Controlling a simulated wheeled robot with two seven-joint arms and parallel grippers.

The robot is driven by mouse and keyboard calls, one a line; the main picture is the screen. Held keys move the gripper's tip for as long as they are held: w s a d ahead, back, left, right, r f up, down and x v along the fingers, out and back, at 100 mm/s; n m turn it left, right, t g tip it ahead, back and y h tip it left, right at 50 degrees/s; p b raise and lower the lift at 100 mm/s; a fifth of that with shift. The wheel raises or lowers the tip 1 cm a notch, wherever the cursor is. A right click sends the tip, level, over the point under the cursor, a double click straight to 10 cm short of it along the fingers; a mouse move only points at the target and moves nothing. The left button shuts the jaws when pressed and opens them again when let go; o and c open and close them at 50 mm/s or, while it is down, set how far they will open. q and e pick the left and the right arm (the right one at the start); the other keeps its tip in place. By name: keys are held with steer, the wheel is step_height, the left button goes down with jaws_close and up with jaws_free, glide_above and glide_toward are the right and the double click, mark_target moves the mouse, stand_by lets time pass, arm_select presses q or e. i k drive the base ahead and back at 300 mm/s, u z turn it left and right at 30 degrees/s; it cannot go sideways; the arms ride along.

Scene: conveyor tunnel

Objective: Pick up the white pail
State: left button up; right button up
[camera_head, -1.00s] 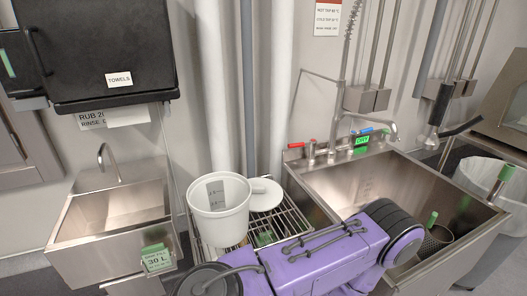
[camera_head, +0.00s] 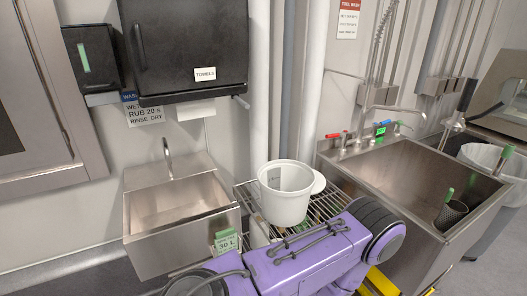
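The white pail (camera_head: 284,205) stands upright on a wire rack (camera_head: 328,205) between the two sinks. Its open top faces up, and grey markings show on its inner wall. A round white lid or disc (camera_head: 319,183) lies beside it at the right, partly hidden behind the pail. Purple parts of my own body fill the bottom middle of the view, in front of the rack, and hide its near edge. Neither of my grippers shows, and nothing is seen touching the pail.
A small steel sink (camera_head: 180,205) with a green-labelled block (camera_head: 227,241) is left of the rack. A large steel sink (camera_head: 375,180) is close on the right, with a dark mesh cup (camera_head: 451,214) inside. A black towel dispenser (camera_head: 185,45) hangs above. Yellow objects (camera_head: 380,282) show at the bottom.

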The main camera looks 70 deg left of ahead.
mark_target(285, 186)
steer(key=u, duration=1.35)
